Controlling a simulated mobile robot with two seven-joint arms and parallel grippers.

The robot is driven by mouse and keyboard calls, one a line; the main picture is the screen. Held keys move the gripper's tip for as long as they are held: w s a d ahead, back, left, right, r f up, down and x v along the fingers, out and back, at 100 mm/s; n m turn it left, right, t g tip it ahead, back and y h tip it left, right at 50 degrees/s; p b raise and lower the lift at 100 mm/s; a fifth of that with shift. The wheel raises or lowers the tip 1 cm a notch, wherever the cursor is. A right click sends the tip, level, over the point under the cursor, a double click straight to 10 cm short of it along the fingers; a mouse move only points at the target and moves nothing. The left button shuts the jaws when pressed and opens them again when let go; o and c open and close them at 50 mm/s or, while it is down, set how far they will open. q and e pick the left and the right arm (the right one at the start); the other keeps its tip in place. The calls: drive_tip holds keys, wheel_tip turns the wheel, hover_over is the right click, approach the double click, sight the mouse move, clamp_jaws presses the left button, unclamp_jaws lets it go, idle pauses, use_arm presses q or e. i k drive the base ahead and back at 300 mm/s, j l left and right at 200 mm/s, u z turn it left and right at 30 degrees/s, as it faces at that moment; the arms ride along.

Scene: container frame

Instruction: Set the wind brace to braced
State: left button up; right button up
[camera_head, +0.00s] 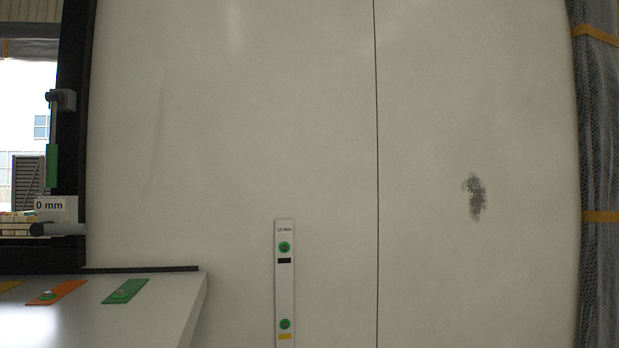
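No part is clearly marked as the wind brace. At the far left a dark upright frame (75,130) carries a grey bracket (64,98) with a thin rod hanging down to a green sleeve (51,166). Below it is a white label reading "0 mm" (52,205). Under the label a grey horizontal handle (65,229) with a black end lies across the frame. I cannot tell which of these belongs to the brace or what setting it has. Neither gripper is in view.
A white ledge (175,310) at lower left bears green (125,291), orange (56,292) and yellow plates. A narrow white strip (284,265) with green round buttons stands on the pale wall (230,130). A mesh-wrapped stack (598,130) is at right.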

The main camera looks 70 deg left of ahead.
sight(52, 148)
drive_tip(key=i+u, duration=0.1)
drive_tip(key=u, duration=1.55)
